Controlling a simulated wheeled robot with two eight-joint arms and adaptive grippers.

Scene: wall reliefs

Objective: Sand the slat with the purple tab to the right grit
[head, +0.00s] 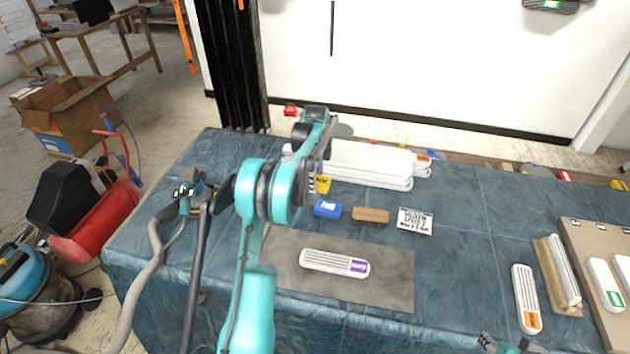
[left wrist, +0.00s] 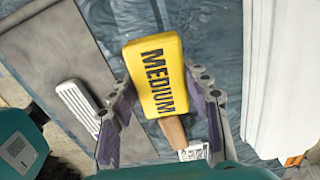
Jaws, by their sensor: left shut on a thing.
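The slat with the purple tab (head: 334,263) is white with grooves and lies on the grey mat (head: 390,285). My left gripper (head: 318,172) is above the far part of the table, beyond the mat. It is shut on the yellow block (left wrist: 157,75), which reads MEDIUM; the block also shows in the head view (head: 323,185). A blue block (head: 327,209) with white lettering and a brown block (head: 371,215) lie between the mat and my left gripper. A printed card (head: 415,221) lies to their right. My right gripper (head: 508,346) only peeks in at the bottom edge.
Stacked white boards (head: 360,165) lie at the table's back. A slat with an orange tab (head: 526,298) lies at right, beside a wooden holder (head: 556,275) and a board with more slats (head: 590,240). A hose and tool (head: 185,200) occupy the left side.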

